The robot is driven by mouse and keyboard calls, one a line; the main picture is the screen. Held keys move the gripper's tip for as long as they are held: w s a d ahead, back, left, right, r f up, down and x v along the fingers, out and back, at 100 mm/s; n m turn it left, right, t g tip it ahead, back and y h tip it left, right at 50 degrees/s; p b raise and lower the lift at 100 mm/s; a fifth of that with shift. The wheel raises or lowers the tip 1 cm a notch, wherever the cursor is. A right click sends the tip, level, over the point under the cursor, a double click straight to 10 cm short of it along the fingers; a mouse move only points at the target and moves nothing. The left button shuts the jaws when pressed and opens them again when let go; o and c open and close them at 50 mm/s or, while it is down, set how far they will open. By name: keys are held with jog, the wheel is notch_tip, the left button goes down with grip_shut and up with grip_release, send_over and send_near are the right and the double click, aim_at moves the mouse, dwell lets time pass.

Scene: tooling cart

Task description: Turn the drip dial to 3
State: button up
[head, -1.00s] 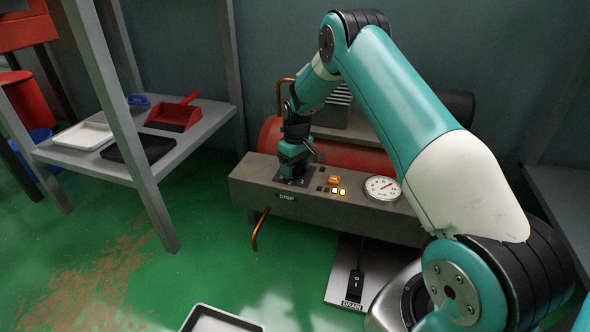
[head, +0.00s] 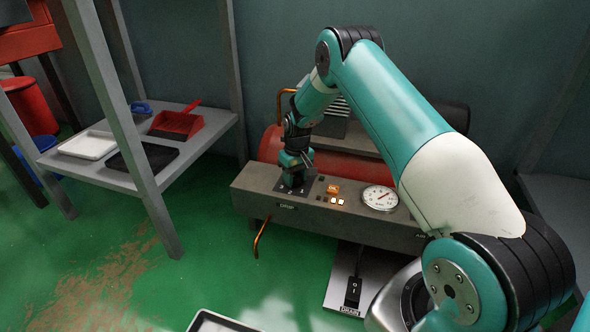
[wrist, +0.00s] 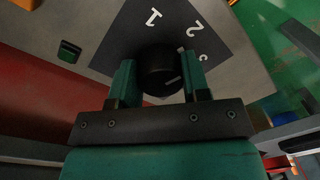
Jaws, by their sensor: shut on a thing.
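The drip dial (wrist: 158,68) is a round black knob with a pale pointer line, on a dark plate (wrist: 128,38) in the wrist view. My gripper (wrist: 159,82) is shut on the knob, with one green finger on each side. The plate's numerals 1 and 2 are clear; part of another numeral shows beside the right finger. The pointer line aims right and slightly up in that view, roughly toward the partly hidden numeral. In the head view, my gripper (head: 294,172) covers the knob above the dial plate (head: 301,187) on the grey panel (head: 250,183).
A round gauge (head: 380,198), an orange switch (head: 332,188) and small lit buttons (head: 336,201) sit right of the dial. A copper pipe (head: 261,238) hangs below the panel. A drain switch (head: 353,290) is lower right. A shelf (head: 190,150) with trays stands left.

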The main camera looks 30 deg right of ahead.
aim_at(298, 175)
jog(key=m+p, duration=0.4)
jog(key=shift+r, duration=0.2)
jog(key=shift+f+m+p, duration=0.15)
jog(key=shift+m+p, duration=1.1)
jog(key=shift+m, duration=0.45)
jog(key=o, duration=0.9)
jog(key=shift+o, duration=0.2)
notch_tip(298, 175, up, 17)
jog(key=p, duration=0.7)
jog(key=shift+s+d, duration=0.3)
